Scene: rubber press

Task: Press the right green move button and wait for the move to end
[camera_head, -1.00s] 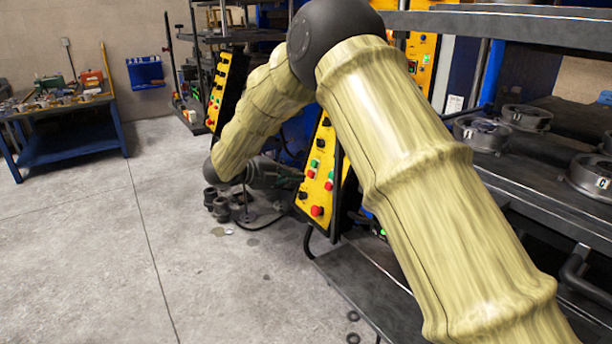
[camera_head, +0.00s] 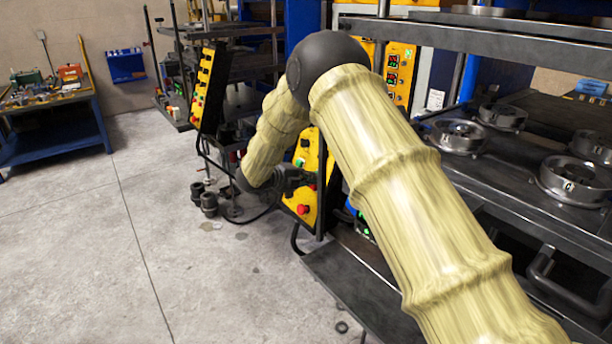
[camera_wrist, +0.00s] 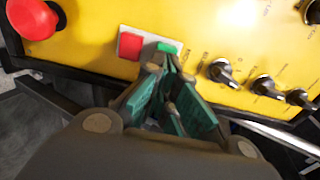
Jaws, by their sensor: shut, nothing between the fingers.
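The yellow control panel (camera_head: 305,205) stands at the side of the press. In the wrist view, a green button (camera_wrist: 167,47) sits beside a red button (camera_wrist: 130,45) on a pale plate on the panel. My gripper (camera_wrist: 165,70) is shut and empty, its fingertips at the lower edge of the green button. I cannot tell whether they touch it or whether it is pushed in. In the head view, my gripper (camera_head: 302,178) is in front of the panel and hides part of its buttons. A green button (camera_head: 300,162) shows just above it.
A red mushroom button (camera_wrist: 35,18) is left of the button pair, and several black knobs (camera_wrist: 222,72) are to the right. The press table (camera_head: 480,175) with round moulds is at right. Dark cylindrical parts (camera_head: 208,203) stand on the floor. The floor at left is clear.

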